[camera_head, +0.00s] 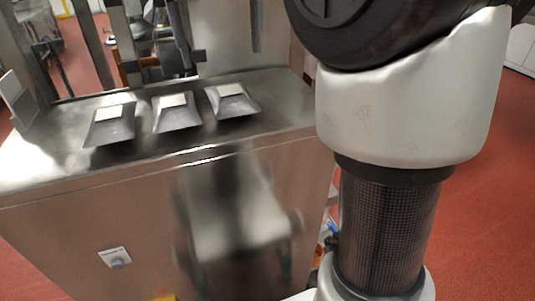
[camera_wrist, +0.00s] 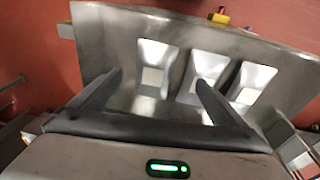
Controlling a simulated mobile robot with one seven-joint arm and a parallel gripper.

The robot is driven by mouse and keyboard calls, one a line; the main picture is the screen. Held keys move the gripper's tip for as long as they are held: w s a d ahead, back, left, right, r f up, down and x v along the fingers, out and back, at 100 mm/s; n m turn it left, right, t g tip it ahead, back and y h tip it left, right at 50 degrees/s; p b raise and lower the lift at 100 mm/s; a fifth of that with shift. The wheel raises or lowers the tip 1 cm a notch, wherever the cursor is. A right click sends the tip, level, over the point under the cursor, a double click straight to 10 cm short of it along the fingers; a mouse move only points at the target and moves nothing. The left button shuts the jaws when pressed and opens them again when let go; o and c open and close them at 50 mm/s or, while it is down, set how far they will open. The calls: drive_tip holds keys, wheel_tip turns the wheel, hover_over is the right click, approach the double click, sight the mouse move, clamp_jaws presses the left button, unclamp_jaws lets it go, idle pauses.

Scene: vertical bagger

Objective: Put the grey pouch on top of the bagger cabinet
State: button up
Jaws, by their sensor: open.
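The steel bagger cabinet (camera_head: 70,155) fills the left of the head view, its flat top facing up. Three grey pouches lie on that top, each with a pale square patch: left (camera_head: 109,132), middle (camera_head: 176,119), right (camera_head: 235,106). I cannot tell which one the task means. In the wrist view the cabinet (camera_wrist: 100,40) shows the pouches again (camera_wrist: 152,50) (camera_wrist: 208,64) (camera_wrist: 257,75). My gripper (camera_wrist: 160,77) is open, its two fingers apart above the cabinet top, with nothing seen held. The left-hand pouch shows between the fingers. The gripper is out of the head view.
The bagger's metal frame (camera_head: 90,45) rises behind the pouches. A small switch plate (camera_head: 116,258) is on the cabinet front. A yellow and red fitting (camera_wrist: 220,17) sticks out at the cabinet's edge. Bare top lies in front of the pouches. Red floor (camera_head: 490,170) surrounds the cabinet.

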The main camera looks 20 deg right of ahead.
drive_tip(key=s+d+f+t, duration=0.2)
drive_tip(key=s+f+t, duration=0.2)
drive_tip(key=s+f, duration=1.3)
drive_tip(key=s, duration=0.2)
drive_tip(key=shift+s+f+y, duration=0.25)
drive_tip(key=shift+s+y, duration=0.05)
drive_tip(key=shift+s, duration=0.1)
